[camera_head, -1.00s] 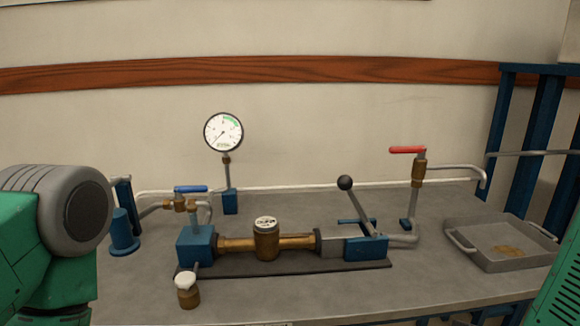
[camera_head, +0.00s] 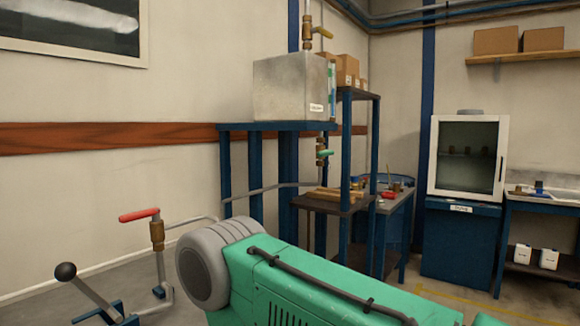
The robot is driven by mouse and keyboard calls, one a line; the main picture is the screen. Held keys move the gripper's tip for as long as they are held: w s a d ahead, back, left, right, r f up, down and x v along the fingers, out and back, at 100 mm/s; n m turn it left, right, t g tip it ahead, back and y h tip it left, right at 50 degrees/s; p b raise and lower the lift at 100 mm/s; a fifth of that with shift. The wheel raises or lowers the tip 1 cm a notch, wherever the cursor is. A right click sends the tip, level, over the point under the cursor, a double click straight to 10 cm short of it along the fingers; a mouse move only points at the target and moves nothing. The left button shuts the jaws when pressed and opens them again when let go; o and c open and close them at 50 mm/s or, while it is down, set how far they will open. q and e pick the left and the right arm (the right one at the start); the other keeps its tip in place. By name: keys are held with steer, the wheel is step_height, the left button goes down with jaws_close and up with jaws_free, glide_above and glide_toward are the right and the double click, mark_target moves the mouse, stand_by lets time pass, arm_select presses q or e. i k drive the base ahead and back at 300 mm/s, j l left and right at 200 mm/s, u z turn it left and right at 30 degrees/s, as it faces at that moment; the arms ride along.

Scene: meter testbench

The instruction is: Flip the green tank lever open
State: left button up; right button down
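The green tank lever (camera_head: 326,153) is a small green handle on a brass valve (camera_head: 319,160), under the grey metal tank (camera_head: 290,88) on a blue stand (camera_head: 268,127). A pipe runs left from the valve toward the bench. My green right arm crosses the lower middle of the view, well below and in front of the lever. No gripper fingers of either arm show.
A red-handled valve (camera_head: 139,215) and a black-knobbed lever (camera_head: 66,272) stand on the bench at lower left. A yellow-handled valve (camera_head: 323,33) is above the tank. A shelf rack (camera_head: 358,95) with boxes stands right of the tank. A white-framed cabinet (camera_head: 467,158) is further right.

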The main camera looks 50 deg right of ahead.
mark_target(325, 153)
steer(key=z, duration=1.85)
